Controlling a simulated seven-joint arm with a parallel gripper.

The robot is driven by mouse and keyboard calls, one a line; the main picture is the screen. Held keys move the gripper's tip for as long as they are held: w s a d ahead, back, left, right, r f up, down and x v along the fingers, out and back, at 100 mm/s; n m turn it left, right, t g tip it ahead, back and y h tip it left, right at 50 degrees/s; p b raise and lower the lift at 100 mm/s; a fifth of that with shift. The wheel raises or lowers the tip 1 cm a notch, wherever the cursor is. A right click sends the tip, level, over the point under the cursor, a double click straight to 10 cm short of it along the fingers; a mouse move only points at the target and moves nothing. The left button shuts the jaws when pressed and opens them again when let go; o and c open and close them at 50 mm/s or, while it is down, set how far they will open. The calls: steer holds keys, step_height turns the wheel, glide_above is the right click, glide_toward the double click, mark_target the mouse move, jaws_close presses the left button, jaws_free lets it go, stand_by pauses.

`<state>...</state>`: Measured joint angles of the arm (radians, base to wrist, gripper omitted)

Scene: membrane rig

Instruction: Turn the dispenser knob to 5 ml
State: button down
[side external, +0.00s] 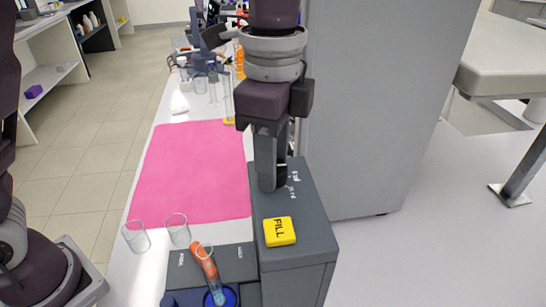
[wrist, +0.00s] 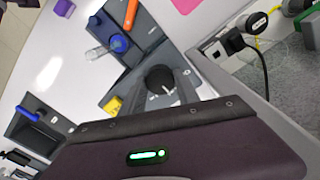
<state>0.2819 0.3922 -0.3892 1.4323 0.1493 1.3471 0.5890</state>
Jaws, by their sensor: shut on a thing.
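The dispenser is a dark grey box (side external: 312,236) standing on the white bench. My gripper (side external: 270,184) points straight down onto its top and is shut on the knob. The knob is hidden by the fingers in the side view. In the wrist view the round black knob (wrist: 159,79) shows between grey fingers, with a white pointer line on it. Small white scale marks (side external: 293,183) lie beside the fingers in the side view; their numbers are too small to read, so the setting cannot be told. A yellow FILL button (side external: 280,231) sits on the dispenser nearer the side camera.
Two empty glass beakers (side external: 178,230) stand near a pink mat (side external: 197,172). A tall grey cabinet (side external: 365,110) rises close to the right of my gripper.

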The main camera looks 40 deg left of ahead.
steer(key=c, duration=0.9)
jaws_free()
step_height(320, 180, up, 6)
steer(key=shift+r, duration=0.6)
